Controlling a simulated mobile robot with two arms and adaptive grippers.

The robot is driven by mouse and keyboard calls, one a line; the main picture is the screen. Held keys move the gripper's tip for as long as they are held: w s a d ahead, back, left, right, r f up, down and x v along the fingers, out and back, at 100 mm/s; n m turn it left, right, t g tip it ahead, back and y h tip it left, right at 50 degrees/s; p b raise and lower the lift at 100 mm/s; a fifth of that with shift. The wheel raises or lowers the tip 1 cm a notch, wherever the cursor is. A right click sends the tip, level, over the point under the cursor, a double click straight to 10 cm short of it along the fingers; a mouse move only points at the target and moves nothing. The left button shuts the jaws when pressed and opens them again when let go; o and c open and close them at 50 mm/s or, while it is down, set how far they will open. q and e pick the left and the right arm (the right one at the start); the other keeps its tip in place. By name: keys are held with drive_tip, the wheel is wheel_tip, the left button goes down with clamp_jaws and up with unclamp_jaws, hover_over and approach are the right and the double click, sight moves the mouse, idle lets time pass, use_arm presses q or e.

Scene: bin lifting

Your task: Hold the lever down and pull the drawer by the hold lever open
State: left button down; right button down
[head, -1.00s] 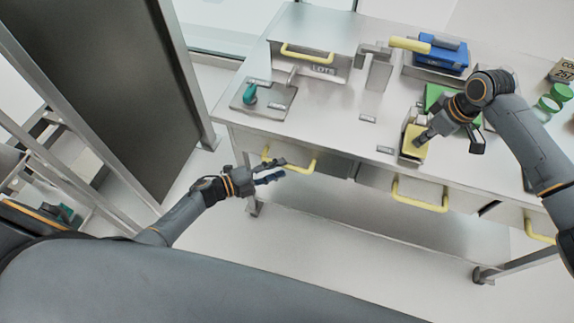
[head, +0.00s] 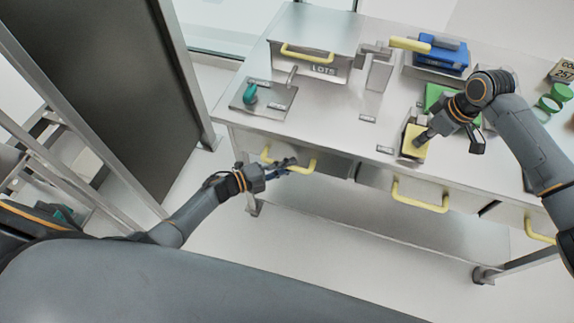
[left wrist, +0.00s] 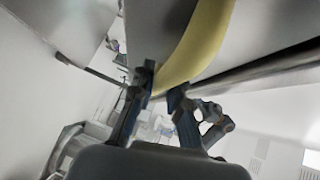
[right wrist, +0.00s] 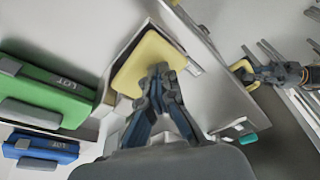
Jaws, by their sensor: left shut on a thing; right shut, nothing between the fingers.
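The hold lever is a yellow pad (head: 409,150) in a metal housing at the table's front edge; it fills the middle of the right wrist view (right wrist: 140,55). My right gripper (head: 420,141) is shut and empty, its fingertips against the pad. How far the pad is pressed down, I cannot tell. A drawer with a yellow handle (head: 306,166) is under the table's front left. My left gripper (head: 287,166) is shut on this handle, which runs between its fingers in the left wrist view (left wrist: 195,45). The fingers hide part of the handle.
Two more yellow-handled drawers, middle (head: 420,196) and right (head: 540,231), line the front. On the table are a LOTS bin (head: 325,69), a blue box (head: 440,58), a green box (head: 434,95) and a tray with a teal knob (head: 250,94). The floor before the table is clear.

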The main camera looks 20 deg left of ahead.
use_arm(q)
drive_tip(key=shift+s, duration=0.1)
use_arm(e)
drive_tip(key=shift+s, duration=0.1)
use_arm(q)
drive_tip(key=s, duration=0.6)
drive_tip(key=shift+w, duration=0.1)
drive_tip(key=c, duration=1.3)
unclamp_jaws()
drive_tip(key=shift+a, duration=0.1)
drive_tip(key=v, duration=1.2)
